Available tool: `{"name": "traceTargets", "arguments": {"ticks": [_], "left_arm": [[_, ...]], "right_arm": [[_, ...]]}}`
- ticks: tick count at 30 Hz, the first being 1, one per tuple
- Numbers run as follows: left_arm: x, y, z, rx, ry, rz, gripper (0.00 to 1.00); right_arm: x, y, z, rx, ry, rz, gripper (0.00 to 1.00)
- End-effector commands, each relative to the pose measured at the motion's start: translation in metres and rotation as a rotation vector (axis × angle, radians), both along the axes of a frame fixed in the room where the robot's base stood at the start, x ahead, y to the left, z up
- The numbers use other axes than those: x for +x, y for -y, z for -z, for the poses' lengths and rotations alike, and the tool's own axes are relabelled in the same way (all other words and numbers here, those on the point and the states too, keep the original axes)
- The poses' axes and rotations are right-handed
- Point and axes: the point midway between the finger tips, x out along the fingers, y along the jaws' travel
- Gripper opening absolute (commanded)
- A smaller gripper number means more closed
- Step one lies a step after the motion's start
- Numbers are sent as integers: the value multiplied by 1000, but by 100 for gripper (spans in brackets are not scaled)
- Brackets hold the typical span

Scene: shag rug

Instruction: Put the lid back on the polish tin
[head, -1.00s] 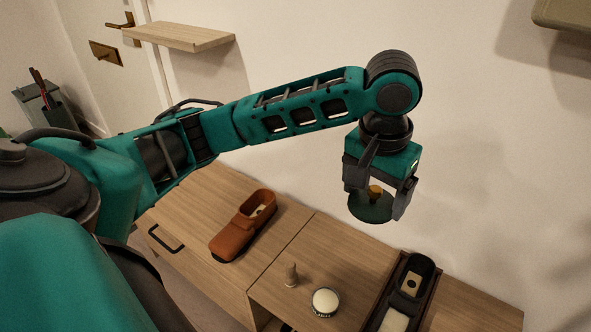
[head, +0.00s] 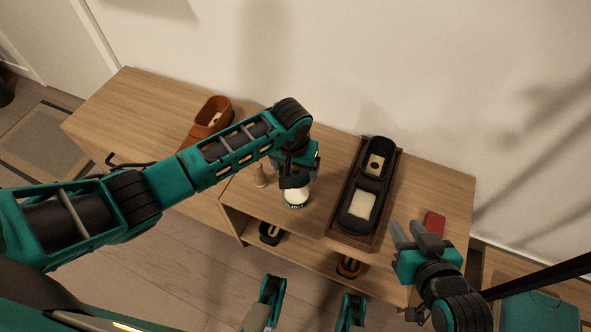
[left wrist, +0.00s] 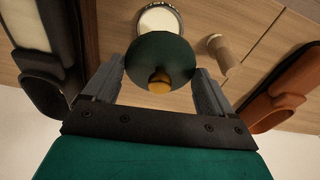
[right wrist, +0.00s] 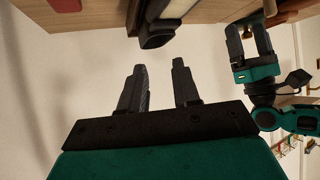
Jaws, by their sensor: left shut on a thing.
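In the head view my left gripper (head: 295,183) is above the polish tin and the lid is hidden. The open polish tin (head: 296,198), round with pale polish, stands on the cabinet top. In the left wrist view the tin (left wrist: 160,18) shows beyond the lid, partly covered by it. My right gripper (head: 405,235) is open and empty at the right; its spread fingers show in the right wrist view (right wrist: 160,85).
A wooden peg-like piece (head: 260,177) stands just left of the tin. A brown shoe (head: 213,113) lies further left. A dark tray (head: 333,228) with a black shoe (head: 374,180) stands right of the tin. A red item (head: 433,222) lies beyond it. Shoes (head: 270,234) sit on the lower shelf.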

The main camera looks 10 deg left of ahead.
Motion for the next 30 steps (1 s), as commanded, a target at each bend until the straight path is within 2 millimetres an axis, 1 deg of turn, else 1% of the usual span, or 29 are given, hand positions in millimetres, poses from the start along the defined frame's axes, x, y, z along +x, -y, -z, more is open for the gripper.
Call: {"name": "traceTargets", "arguments": {"ticks": [1,3,8,11,17,18,23,30], "left_arm": [[-3,2,7,0,-1,6,57],[-4,4,12,-1,1,13,57],[-5,3,17,0,2,15,57],[-5,3,22,1,2,15,57],[-5,3,37,1,2,14,57],[-5,2,43,1,2,14,57],[-5,3,60,1,2,15,57],[-5,3,73,-1,1,13,57]], "right_arm": [[0,0,0,0,0,0,31],[0,0,1,0,0,0,31],[0,0,7,-1,-1,1,31],[0,0,14,-2,-1,0,31],[0,1,33,-4,-1,-1,31],[-1,1,40,-5,-2,-3,31],[-2,0,60,-5,-14,-8,31],[2,-5,50,5,-3,-14,31]]}}
